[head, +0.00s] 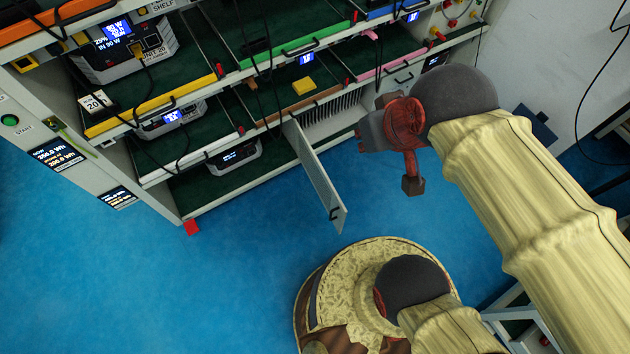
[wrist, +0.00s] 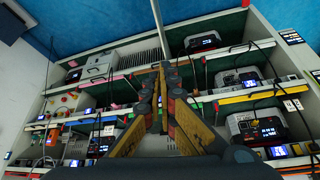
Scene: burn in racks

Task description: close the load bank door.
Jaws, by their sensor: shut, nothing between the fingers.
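The load bank door (head: 318,178) is a pale grey panel standing wide open in the head view. It juts out from the lower shelf over the blue floor, with a dark handle (head: 334,213) near its free end. The load bank (head: 333,108) shows pale vertical fins behind the opening, right of the door. In the wrist view the fins (wrist: 141,60) show left of a thin pale strip, apparently the door edge-on (wrist: 158,22). My gripper (head: 362,136) is shut and empty, to the right of the door and apart from it. Its fingers (wrist: 161,90) meet in the wrist view.
The rack holds several power units, such as one at top left (head: 125,50), with loose cables hanging in front. A yellow block (head: 303,86) lies on the middle shelf. A red floor marker (head: 192,227) is at the rack's left foot. Blue floor (head: 240,260) left of the door is clear.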

